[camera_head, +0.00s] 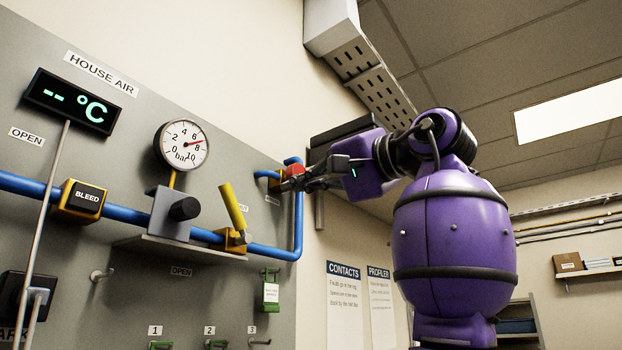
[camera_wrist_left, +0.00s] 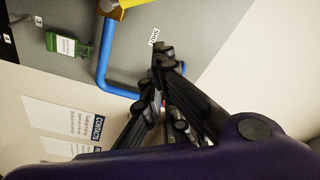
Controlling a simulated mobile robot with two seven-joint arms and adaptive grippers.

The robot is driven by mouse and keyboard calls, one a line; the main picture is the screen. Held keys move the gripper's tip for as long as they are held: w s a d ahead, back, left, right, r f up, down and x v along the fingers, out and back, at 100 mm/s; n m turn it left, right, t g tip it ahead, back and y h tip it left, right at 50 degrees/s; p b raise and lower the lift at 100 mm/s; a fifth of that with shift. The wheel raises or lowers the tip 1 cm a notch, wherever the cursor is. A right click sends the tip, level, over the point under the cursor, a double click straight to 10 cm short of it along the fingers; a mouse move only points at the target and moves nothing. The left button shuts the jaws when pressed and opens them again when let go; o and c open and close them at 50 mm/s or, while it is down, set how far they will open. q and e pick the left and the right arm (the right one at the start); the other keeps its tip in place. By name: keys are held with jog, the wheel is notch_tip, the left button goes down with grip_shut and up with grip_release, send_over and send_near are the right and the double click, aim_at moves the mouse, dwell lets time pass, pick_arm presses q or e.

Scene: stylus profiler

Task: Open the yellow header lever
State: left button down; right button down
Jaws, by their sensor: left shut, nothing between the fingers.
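The yellow header lever (camera_head: 233,207) is a bar on a valve on the blue pipe (camera_head: 270,251) along the grey panel. It is tilted, its upper end leaning up and to the left. In the left wrist view a yellow part (camera_wrist_left: 122,5) shows at the top edge, on the same pipe; I cannot tell how much of it is the lever. My left gripper (camera_head: 291,185) is shut and empty, to the right of the lever and apart from it, near the panel's right edge. Its fingers (camera_wrist_left: 162,58) also show in the left wrist view. My right gripper is not in view.
A yellow and red fitting (camera_head: 293,171) sits near my left gripper, partly hidden by it. The pipe rises close by. Left of the lever are a regulator knob (camera_head: 184,209), a gauge (camera_head: 182,145) and the bleed block (camera_head: 82,201). A green tag holder (camera_head: 270,289) hangs below.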

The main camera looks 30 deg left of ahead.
aim_at(233, 207)
pick_arm(q)
jog(key=s+a+f+p, duration=0.1)
jog(key=a, duration=0.6)
jog(key=shift+s+a+f, duration=0.3)
jog(key=shift+s+f, duration=0.05)
